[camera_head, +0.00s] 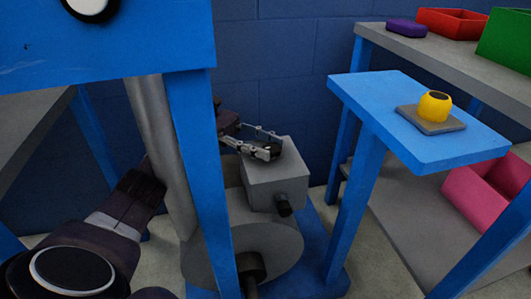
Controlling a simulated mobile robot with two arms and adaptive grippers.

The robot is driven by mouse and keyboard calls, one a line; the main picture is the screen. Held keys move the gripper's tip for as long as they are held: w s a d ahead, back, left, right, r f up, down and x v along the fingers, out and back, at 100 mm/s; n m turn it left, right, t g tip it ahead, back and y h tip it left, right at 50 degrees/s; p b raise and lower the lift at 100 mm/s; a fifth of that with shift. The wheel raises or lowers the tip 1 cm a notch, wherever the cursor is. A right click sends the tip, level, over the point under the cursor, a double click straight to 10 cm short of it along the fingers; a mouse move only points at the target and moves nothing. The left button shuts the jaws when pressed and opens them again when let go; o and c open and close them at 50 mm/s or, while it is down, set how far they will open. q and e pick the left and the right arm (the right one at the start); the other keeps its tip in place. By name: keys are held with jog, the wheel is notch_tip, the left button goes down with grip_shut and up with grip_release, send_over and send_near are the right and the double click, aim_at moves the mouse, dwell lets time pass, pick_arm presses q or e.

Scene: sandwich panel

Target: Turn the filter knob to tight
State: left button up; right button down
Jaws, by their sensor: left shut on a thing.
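My left gripper (272,150) reaches in from behind the blue post and lies over the top of a grey box (275,185). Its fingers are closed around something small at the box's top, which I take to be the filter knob. The fingers hide most of it, so its setting cannot be read. A short black stub (284,208) sticks out of the box's front face, below the gripper and apart from it. My right gripper is not in view.
A blue post (205,180) and grey pipe (160,150) stand left of the box. A grey disc (275,250) is below it. At right, a blue table (390,110) bears a yellow knob (435,105) on a grey plate. Red, green and pink bins stand around it.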

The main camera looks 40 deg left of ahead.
aim_at(266, 145)
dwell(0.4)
pick_arm(q)
jog(key=shift+f, duration=0.1)
jog(key=o, duration=1.1)
jog(key=shift+d, duration=0.1)
notch_tip(266, 145, up, 10)
jog(key=shift+r, duration=0.1)
jog(key=shift+o, duration=0.3)
